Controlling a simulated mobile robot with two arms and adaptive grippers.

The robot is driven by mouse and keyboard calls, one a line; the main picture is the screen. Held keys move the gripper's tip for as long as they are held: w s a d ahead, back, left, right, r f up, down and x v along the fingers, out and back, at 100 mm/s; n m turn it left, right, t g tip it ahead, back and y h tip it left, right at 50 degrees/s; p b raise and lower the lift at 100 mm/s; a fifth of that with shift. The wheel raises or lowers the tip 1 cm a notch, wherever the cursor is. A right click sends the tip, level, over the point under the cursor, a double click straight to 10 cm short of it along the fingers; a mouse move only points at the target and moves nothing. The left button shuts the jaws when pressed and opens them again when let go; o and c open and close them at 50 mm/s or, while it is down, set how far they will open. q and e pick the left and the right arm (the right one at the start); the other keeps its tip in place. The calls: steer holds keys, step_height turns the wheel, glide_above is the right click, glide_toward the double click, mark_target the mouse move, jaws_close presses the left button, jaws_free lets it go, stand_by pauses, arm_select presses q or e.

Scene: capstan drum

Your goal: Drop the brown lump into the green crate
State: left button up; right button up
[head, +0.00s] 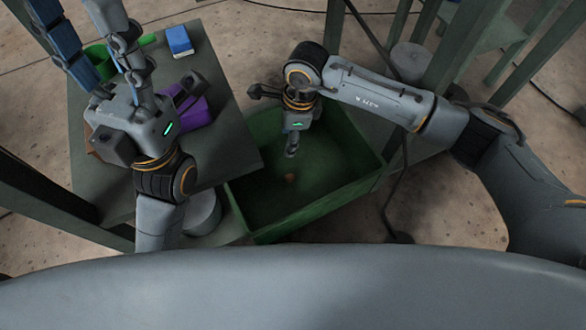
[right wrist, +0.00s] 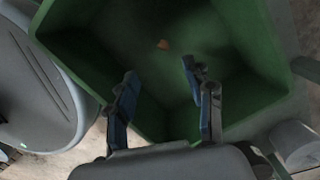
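The small brown lump (head: 291,177) shows inside the green crate (head: 318,212), over its floor; I cannot tell for sure that it rests there. It also shows in the right wrist view (right wrist: 163,44), beyond my fingertips and apart from them, against the green crate floor. My right gripper (head: 292,152) is over the crate's opening and points down. In the right wrist view my right gripper (right wrist: 159,72) has its two fingers spread with nothing between them. My left gripper (head: 76,12) is over the table at the left, its fingers apart and nothing seen between them.
The dark table (head: 228,140) at the left holds a blue box (head: 179,41), a purple object (head: 197,115) and a green object (head: 97,55), partly hidden by my left gripper. The crate stands beside this table. Green posts (head: 465,50) rise at the right.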

step_height(320, 180, up, 12)
steer(key=d, duration=0.1)
steer(key=shift+d, duration=0.4)
stand_by(0.5)
